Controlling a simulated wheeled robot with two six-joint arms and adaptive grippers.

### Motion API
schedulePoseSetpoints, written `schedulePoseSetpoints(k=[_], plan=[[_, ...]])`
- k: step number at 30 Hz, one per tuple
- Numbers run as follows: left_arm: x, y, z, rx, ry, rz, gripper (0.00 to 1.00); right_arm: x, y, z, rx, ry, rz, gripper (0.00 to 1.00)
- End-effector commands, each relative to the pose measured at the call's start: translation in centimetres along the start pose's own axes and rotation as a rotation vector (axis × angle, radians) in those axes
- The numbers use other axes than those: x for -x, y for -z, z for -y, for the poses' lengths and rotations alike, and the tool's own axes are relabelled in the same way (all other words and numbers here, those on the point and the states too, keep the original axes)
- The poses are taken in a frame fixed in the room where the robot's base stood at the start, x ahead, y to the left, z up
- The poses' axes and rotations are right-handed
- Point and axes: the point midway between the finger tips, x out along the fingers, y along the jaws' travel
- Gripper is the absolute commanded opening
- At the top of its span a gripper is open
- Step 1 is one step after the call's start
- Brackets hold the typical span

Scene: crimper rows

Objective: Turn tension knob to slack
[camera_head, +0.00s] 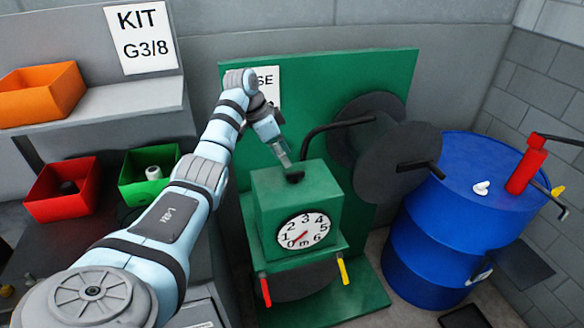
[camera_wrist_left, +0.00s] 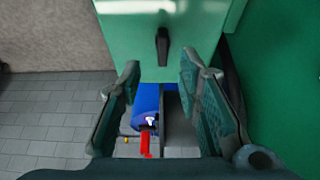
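A green box (camera_head: 272,215) carries a white round dial (camera_head: 303,231) on its front; its red needle points near the 0. A small black knob (camera_head: 294,178) sits on top of the box. In the left wrist view the knob (camera_wrist_left: 162,47) is a dark lever on the green face (camera_wrist_left: 120,30). My left gripper (camera_head: 285,162) reaches down to the knob from above. In the wrist view its two fingers (camera_wrist_left: 160,68) are apart, with the knob lined up between their tips; contact cannot be told. My right gripper is not in view.
A dark reel (camera_head: 400,140) with a bent black bar stands right of the box. Red (camera_head: 265,292) and yellow (camera_head: 343,270) handles hang below the dial. A blue drum (camera_head: 430,250) stands at right; red (camera_head: 62,205) and green (camera_head: 135,192) bins lie left.

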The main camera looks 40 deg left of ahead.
Motion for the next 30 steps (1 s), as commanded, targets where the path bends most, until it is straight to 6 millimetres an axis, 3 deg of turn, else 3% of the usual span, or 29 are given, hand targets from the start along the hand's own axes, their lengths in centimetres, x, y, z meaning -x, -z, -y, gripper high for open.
schedulePoseSetpoints(k=[3,9,17,23,30], plan=[[-3.2,0.1,-0.1,0.001,-0.005,0.002,0.32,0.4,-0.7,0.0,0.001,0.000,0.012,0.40],[-6.2,0.0,0.1,0.003,-0.001,0.001,0.32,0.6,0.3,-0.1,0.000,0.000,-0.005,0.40],[-6.5,-0.2,0.1,0.004,0.002,0.001,0.32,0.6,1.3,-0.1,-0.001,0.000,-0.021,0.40],[-6.5,-0.2,0.1,0.004,0.002,0.001,0.01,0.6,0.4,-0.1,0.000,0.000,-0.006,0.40],[-6.6,-0.1,0.1,0.004,0.001,0.001,0.00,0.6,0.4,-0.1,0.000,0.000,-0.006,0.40]])
